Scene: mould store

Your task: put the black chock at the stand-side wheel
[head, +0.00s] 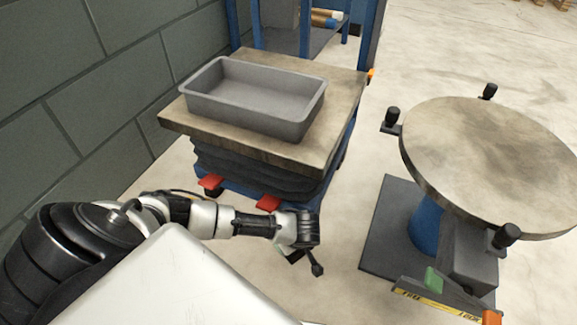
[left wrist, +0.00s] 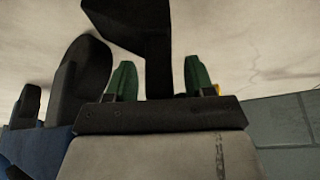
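My left gripper (head: 301,256) is low over the floor by the near right corner of the lift cart (head: 345,140), on the side facing the round stand. In the left wrist view its green-padded fingers (left wrist: 160,78) are apart. The black chock (left wrist: 128,22) shows there as a dark block with an upright bar that runs between the fingers, with narrow gaps on both sides. A dark, rounded wheel (left wrist: 84,78) stands left of it against the blue frame. I cannot tell whether chock and wheel touch. In the head view the wheel is hidden. My right gripper is not in view.
A grey bin (head: 225,110) sits on the cart's wooden top. Two red pedals (head: 210,182) stick out at its near side. The round-topped stand (head: 480,150) is on the right, with black knobs at its edge. A block wall is left; bare floor lies between cart and stand.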

